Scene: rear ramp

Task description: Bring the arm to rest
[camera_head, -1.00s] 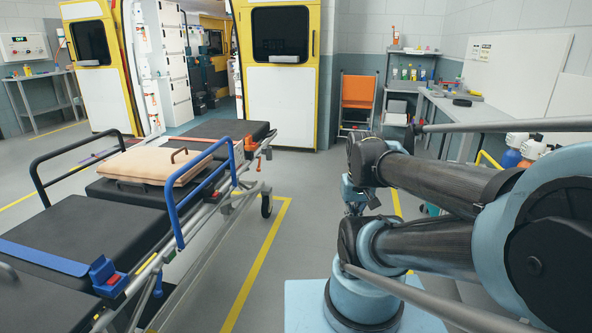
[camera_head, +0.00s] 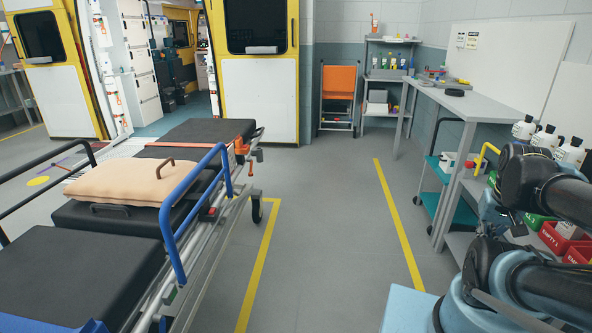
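My arm is folded at the right edge of the head view, its dark links and pale blue joints running out of the frame. My gripper (camera_head: 489,216) shows only in part, small and low beside the folded joints, and the links hide much of it. I cannot make out its fingers or anything held. The arm stands over my pale blue base, to the right of the stretcher and in front of the shelving on the right.
A stretcher (camera_head: 190,235) with a beige bag (camera_head: 125,184) fills the left. An ambulance (camera_head: 258,95) stands behind. A grey workbench (camera_head: 480,106), a teal trolley (camera_head: 432,196) and red bins (camera_head: 560,238) are on the right. Floor between the yellow lines is clear.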

